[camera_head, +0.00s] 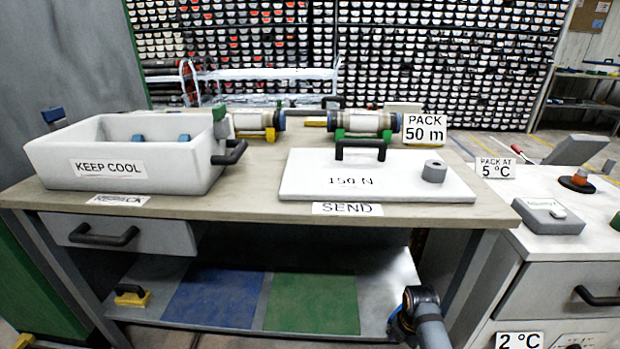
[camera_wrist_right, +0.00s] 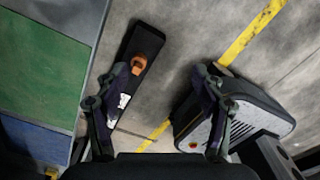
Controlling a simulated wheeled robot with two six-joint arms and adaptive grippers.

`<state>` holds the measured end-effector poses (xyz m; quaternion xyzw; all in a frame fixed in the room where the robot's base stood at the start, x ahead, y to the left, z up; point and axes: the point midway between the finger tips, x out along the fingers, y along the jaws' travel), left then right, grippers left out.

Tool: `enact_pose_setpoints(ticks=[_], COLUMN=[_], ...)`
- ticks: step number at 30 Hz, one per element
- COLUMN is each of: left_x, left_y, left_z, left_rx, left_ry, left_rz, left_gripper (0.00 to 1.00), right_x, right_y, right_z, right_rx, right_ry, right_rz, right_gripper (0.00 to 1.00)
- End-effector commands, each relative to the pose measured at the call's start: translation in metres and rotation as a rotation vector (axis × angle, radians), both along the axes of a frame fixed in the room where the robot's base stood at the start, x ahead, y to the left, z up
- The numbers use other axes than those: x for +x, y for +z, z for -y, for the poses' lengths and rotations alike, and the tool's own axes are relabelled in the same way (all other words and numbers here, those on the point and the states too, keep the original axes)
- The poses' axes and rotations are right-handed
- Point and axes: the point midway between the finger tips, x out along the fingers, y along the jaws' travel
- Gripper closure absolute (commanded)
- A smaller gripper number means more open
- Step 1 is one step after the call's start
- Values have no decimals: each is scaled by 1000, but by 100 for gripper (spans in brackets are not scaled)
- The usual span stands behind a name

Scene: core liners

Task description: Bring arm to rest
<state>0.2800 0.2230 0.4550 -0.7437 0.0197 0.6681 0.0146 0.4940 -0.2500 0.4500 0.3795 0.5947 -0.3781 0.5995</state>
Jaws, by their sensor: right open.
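Part of my right arm (camera_head: 428,325) shows at the bottom right of the head view, low in front of the table's lower shelf. In the right wrist view my right gripper (camera_wrist_right: 159,75) has its two fingers spread wide apart, with nothing between them. It points down over the grey floor, beside the lower shelf with its green mat (camera_wrist_right: 45,65) and blue mat (camera_wrist_right: 38,143). My left arm and left gripper are in neither view.
The table (camera_head: 250,208) carries a white KEEP COOL box (camera_head: 190,165), a white lid (camera_head: 300,180) marked 150 N and liner tubes (camera_head: 365,122). A grey cabinet (camera_head: 540,275) stands right. On the floor are a dark bar (camera_wrist_right: 133,65) and a dark-rimmed object (camera_wrist_right: 260,110).

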Motion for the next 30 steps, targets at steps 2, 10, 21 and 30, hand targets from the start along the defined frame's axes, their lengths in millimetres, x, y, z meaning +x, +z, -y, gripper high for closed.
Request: enact_pose_setpoints(ticks=[2, 10, 21, 30], left_x=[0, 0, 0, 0], left_y=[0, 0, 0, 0], left_z=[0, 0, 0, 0], left_rx=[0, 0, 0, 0], left_ry=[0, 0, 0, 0], left_rz=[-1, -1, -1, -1], left_gripper=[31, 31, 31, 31], right_x=[-13, -70, -163, -209], right_y=[-6, -21, -17, 0], right_z=[-2, -8, -19, -25], right_rx=[1, 12, 67, 112], right_ry=[-98, -588, -1431, -1876], right_rz=[3, 27, 56, 53], right_gripper=[31, 31, 31, 31])
